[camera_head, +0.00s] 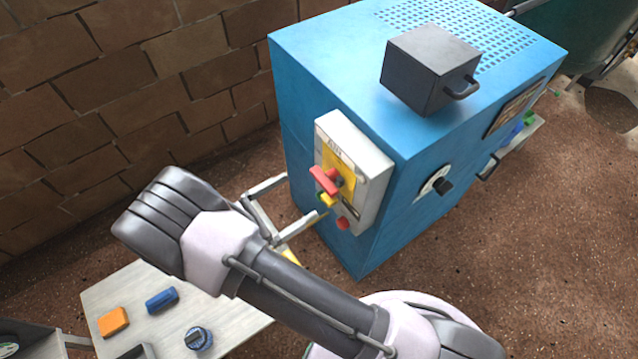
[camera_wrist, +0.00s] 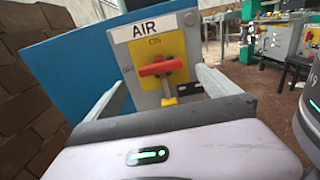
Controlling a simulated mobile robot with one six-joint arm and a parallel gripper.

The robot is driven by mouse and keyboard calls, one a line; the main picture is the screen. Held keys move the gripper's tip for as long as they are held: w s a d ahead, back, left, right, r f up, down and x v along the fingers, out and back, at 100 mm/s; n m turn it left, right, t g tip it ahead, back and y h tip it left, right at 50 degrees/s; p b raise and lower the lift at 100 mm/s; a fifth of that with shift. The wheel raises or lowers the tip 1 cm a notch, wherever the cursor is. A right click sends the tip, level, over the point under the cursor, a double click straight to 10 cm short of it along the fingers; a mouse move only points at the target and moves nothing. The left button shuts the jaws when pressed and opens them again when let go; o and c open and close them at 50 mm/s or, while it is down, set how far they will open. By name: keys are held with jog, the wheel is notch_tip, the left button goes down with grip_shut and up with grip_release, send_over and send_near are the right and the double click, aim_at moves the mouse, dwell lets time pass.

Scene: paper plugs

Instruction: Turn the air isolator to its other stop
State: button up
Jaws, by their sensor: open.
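The air isolator is a red handle (camera_head: 324,181) on a yellow plate, on a grey box (camera_head: 371,190) fixed to the side of a blue cabinet. In the wrist view the red handle (camera_wrist: 160,68) lies roughly crosswise, under the labels AIR and ON. Small lettering left of the plate is too blurred to read. A yellow piece (camera_wrist: 169,101) sits just below the handle. My gripper (camera_head: 305,195) is open in front of the box. In the wrist view its fingers (camera_wrist: 158,82) stand wide on either side of the handle, apparently not touching it.
The blue cabinet (camera_head: 330,75) carries a dark box with a handle (camera_head: 425,65) on top and a black knob (camera_head: 442,187) on its front. A bench (camera_head: 240,322) with an orange block (camera_head: 113,322) and blue items stands at lower left. A brick wall (camera_head: 120,80) is behind.

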aim_at(320, 183)
jog(key=b+x, duration=0.1)
jog(key=x, duration=0.6)
jog(key=shift+w+d, duration=0.2)
jog(key=shift+d, duration=0.05)
jog(key=c, duration=1.3)
